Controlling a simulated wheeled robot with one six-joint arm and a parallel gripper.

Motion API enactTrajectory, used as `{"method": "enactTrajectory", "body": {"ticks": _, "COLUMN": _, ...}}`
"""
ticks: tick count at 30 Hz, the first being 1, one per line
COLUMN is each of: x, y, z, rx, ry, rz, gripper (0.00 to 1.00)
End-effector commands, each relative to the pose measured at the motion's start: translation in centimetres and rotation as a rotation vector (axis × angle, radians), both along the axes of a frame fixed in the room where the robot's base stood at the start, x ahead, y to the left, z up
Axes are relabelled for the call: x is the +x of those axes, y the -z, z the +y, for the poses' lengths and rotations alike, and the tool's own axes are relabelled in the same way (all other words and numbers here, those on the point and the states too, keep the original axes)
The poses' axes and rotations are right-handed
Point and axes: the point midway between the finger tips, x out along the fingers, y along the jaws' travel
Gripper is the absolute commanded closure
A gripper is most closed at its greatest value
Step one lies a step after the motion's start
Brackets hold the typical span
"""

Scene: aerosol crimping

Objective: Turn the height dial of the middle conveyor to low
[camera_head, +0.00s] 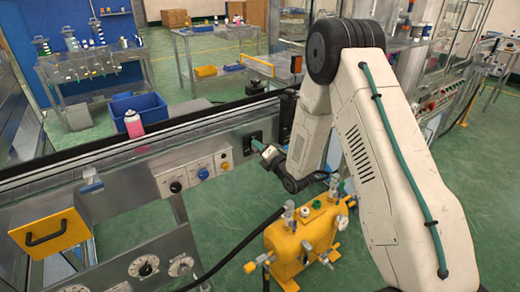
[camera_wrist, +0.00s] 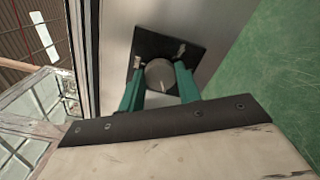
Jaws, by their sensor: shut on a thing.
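The height dial (camera_wrist: 161,76) is a round grey knob with a pale pointer mark, on a square black plate (camera_wrist: 145,45) on the conveyor's metal side. My gripper (camera_wrist: 160,68) has its two green fingers on either side of the dial and is shut on it. In the head view my gripper (camera_head: 264,148) reaches the black plate (camera_head: 249,143) on the side of the middle conveyor (camera_head: 215,143). The dial itself is hidden there. I cannot read any low or high marking in either view.
A panel with black, blue (camera_head: 203,173) and yellow knobs lies left of the dial. A pink bottle (camera_head: 133,125) stands along the conveyor. A yellow tank (camera_head: 300,243) with valves and a black hose stands below my arm. Green floor shows beyond the conveyor.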

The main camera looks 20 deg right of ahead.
Motion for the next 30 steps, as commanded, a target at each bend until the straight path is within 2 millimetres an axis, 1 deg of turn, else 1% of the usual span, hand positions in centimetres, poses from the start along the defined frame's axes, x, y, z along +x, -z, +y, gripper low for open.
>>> {"method": "enactTrajectory", "body": {"ticks": 9, "x": -0.1, "y": 0.2, "z": 0.0, "rx": 0.000, "ry": -0.001, "rz": 0.004, "gripper": 0.89}}
{"method": "enactTrajectory", "body": {"ticks": 10, "x": -0.1, "y": 0.2, "z": 0.0, "rx": 0.000, "ry": -0.001, "rz": 0.004, "gripper": 0.58}}
{"method": "enactTrajectory", "body": {"ticks": 11, "x": -0.1, "y": 0.2, "z": 0.0, "rx": 0.000, "ry": -0.001, "rz": 0.004, "gripper": 0.50}}
{"method": "enactTrajectory", "body": {"ticks": 12, "x": -0.1, "y": 0.2, "z": 0.0, "rx": 0.000, "ry": 0.000, "rz": 0.004, "gripper": 0.45}}
{"method": "enactTrajectory", "body": {"ticks": 19, "x": -0.1, "y": 0.1, "z": 0.0, "rx": 0.001, "ry": 0.000, "rz": 0.002, "gripper": 0.45}}
{"method": "enactTrajectory", "body": {"ticks": 22, "x": -0.4, "y": 0.1, "z": -0.1, "rx": 0.001, "ry": 0.000, "rz": 0.002, "gripper": 0.45}}
{"method": "enactTrajectory", "body": {"ticks": 26, "x": -2.1, "y": 0.1, "z": -0.7, "rx": 0.000, "ry": 0.001, "rz": 0.003, "gripper": 0.45}}
{"method": "enactTrajectory", "body": {"ticks": 30, "x": -4.5, "y": 0.1, "z": -1.5, "rx": 0.002, "ry": 0.001, "rz": 0.005, "gripper": 0.45}}
